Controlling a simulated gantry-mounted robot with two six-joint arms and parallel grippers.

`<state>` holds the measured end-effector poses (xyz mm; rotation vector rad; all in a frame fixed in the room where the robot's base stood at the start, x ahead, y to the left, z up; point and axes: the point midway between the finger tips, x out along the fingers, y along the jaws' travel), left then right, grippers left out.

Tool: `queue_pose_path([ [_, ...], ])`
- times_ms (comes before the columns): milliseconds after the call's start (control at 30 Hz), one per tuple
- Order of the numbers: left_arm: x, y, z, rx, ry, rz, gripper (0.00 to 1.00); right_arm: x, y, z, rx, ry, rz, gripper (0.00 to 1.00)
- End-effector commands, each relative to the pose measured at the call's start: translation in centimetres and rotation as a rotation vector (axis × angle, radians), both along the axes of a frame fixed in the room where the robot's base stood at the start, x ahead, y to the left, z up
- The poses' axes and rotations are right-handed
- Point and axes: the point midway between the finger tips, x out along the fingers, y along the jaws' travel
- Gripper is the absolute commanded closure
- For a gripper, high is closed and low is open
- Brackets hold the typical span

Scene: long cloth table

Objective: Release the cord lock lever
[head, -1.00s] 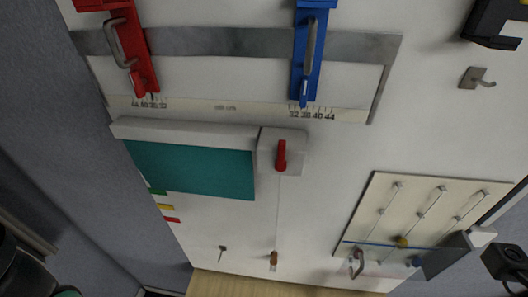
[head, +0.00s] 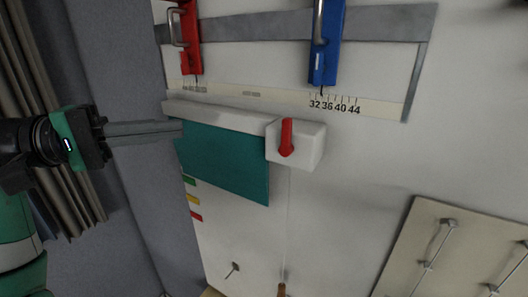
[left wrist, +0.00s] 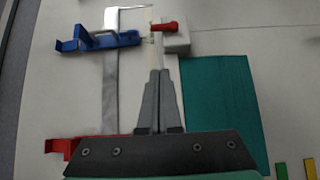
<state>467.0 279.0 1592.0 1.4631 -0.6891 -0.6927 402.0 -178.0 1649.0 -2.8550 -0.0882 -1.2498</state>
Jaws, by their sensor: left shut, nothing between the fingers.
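The red cord lock lever (head: 287,138) stands upright on a pale box (head: 310,147) at the right end of the blind's pale head rail (head: 220,115). In the left wrist view the lever (left wrist: 165,27) shows beyond the fingertips, apart from them. A thin cord (head: 288,215) runs down from the box to a wooden pull (head: 282,289). The teal blind (head: 225,160) hangs under the rail. My left gripper (head: 181,129) is shut and empty, its fingertips in front of the rail's left end in the head view. My right gripper is out of view.
Above the rail are a red slider (head: 192,55) and a blue slider (head: 325,55) on a grey metal bar (head: 260,25). A panel with metal rods (head: 415,240) is at lower right. A small hook (head: 233,268) is below the blind. Wall right of the box is clear.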

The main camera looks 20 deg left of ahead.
Motion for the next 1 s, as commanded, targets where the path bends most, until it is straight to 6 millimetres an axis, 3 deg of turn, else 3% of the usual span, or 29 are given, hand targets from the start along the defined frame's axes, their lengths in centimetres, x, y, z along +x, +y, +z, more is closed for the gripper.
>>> queue_pose_path([
  [300, 0.0, -0.1, 0.1, -0.003, 0.0, -0.002, 1.0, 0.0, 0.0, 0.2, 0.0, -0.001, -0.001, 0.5],
  [467, 0.8, -1.1, 0.2, -0.003, 0.001, -0.005, 1.0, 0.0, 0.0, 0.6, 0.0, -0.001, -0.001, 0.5],
  [900, 6.4, -8.2, 0.4, -0.005, 0.003, -0.008, 1.0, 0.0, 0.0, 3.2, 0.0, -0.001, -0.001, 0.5],
  [1000, 6.1, -9.9, 0.2, -0.002, -0.001, -0.006, 1.0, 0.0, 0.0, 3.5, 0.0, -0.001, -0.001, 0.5],
])
